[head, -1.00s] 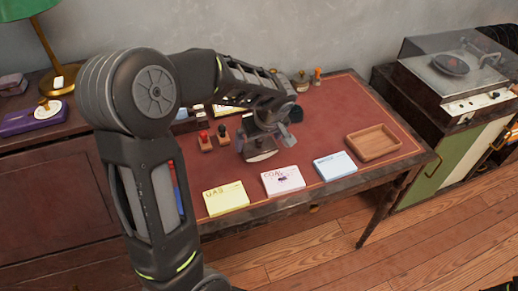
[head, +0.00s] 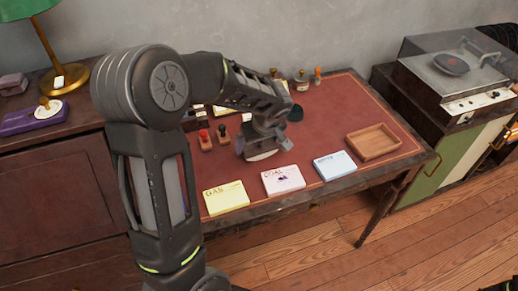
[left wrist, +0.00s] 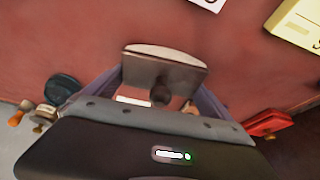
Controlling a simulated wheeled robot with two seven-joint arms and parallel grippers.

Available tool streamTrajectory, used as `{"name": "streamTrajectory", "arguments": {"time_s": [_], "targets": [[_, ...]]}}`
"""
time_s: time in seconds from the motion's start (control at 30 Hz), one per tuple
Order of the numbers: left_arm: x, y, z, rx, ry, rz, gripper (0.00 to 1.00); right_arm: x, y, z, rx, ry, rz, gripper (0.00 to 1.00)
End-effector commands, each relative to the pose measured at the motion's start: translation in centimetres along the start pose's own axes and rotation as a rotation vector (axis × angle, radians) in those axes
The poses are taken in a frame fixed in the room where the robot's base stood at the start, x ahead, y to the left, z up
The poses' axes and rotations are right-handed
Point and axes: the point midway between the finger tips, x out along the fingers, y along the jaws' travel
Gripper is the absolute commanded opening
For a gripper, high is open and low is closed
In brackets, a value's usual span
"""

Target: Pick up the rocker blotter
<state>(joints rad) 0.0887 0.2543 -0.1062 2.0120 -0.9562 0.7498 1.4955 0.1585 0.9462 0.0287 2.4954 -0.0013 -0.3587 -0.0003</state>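The rocker blotter (head: 262,155) stands on the red desk top, its pale curved underside showing below my left gripper (head: 264,139). In the left wrist view the blotter (left wrist: 165,68) shows its flat brown top and a dark round knob. My left gripper (left wrist: 158,100) is open there, with one finger on each side of the knob and gaps between. The gripper hides part of the blotter in the head view.
Yellow (head: 225,198), pink (head: 283,180) and blue (head: 334,167) card stacks line the desk's front edge. A wooden tray (head: 373,147) sits at the right.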

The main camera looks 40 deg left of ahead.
Motion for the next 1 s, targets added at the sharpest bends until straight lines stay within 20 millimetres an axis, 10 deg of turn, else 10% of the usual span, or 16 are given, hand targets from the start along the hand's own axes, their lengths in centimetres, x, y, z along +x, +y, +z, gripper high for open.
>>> {"name": "streamTrajectory", "arguments": {"time_s": [0.53, 1.0], "targets": [[0.0, 0.0, 0.0, 0.0, 0.0, 0.0, 0.42, 0.0, 0.0, 0.0, 0.0, 0.0, 0.0, 0.36], [-1.9, 0.1, -0.9, -0.002, 0.003, 0.004, 0.41, 0.0, 0.0, 0.0, 0.0, 0.0, 0.0, 0.36]]}}
